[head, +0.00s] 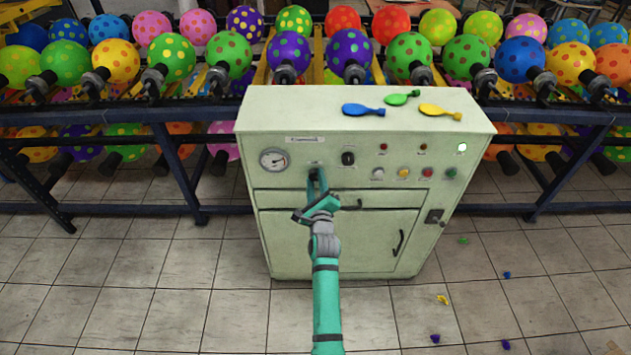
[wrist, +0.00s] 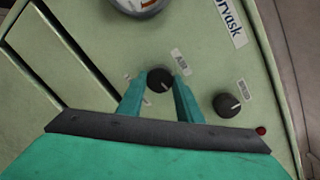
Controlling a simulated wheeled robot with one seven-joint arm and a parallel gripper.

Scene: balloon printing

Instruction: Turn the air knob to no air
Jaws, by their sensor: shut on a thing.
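The air knob (wrist: 159,80) is a small round black dial with a pale pointer line, on the front of the pale green control cabinet (head: 350,115). In the wrist view it sits between the two teal fingers of my gripper (wrist: 158,86), and a small label (wrist: 181,61) is beside it. In the head view my gripper (head: 316,178) reaches the upper front panel, below the gauge row, and mostly hides the knob. The jaws are shut on the knob. The pointer is visible, but the scale marks around it are too small to read.
A second black knob (wrist: 228,104) and a pressure gauge (head: 274,160) are close by. Coloured buttons (head: 403,173) lie to the right. Deflated balloons (head: 402,98) rest on the cabinet top. Racks of dotted balloons (head: 349,55) stand behind. The tiled floor (head: 150,290) is mostly clear.

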